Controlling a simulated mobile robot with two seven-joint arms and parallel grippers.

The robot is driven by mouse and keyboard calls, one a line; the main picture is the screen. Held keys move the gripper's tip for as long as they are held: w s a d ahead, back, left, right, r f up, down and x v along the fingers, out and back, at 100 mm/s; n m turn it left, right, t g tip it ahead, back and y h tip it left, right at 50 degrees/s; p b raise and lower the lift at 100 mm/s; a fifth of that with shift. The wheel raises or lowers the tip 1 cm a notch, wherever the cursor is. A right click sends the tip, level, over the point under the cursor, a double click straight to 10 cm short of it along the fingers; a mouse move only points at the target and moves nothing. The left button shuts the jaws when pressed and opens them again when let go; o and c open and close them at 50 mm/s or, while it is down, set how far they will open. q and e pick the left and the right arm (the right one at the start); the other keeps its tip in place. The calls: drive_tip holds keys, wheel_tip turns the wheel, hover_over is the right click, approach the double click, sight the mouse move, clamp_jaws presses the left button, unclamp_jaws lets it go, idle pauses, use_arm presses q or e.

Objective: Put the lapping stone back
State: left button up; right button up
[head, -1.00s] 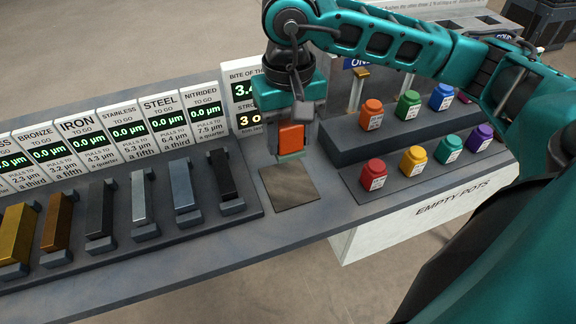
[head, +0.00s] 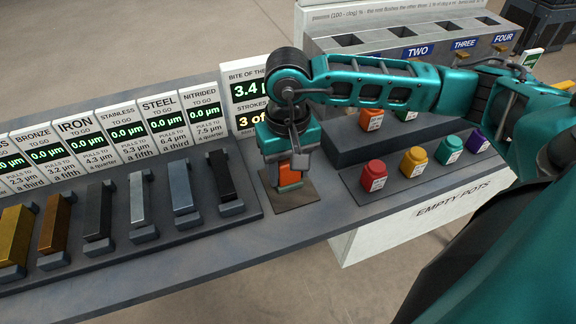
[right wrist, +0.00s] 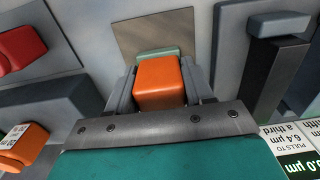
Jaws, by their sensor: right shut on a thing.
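The lapping stone, an orange block (head: 286,172) with a pale green layer at its lower end, is between the fingers of my right gripper (head: 288,178). The gripper is shut on it and points down. In the right wrist view the orange block (right wrist: 160,82) sits between the two grey fingers, with the green layer (right wrist: 158,52) beyond it. The stone is over a flat brown square plate (head: 296,203), which also shows in the right wrist view (right wrist: 155,30). I cannot tell whether the stone touches the plate. My left gripper is not in view.
A rack with several metal bars (head: 182,190) stands left of the plate, with label signs (head: 160,125) behind. A display (head: 247,95) reads 3.4. Coloured pots (head: 413,160) stand on the right, by a grey step (head: 350,140). The bench front is clear.

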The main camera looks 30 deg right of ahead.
drive_tip(key=o, duration=1)
drive_tip(key=shift+r+p, duration=0.25)
drive_tip(key=shift+p, duration=0.15)
wheel_tip(320, 180, up, 12)
drive_tip(key=shift+f, duration=0.1)
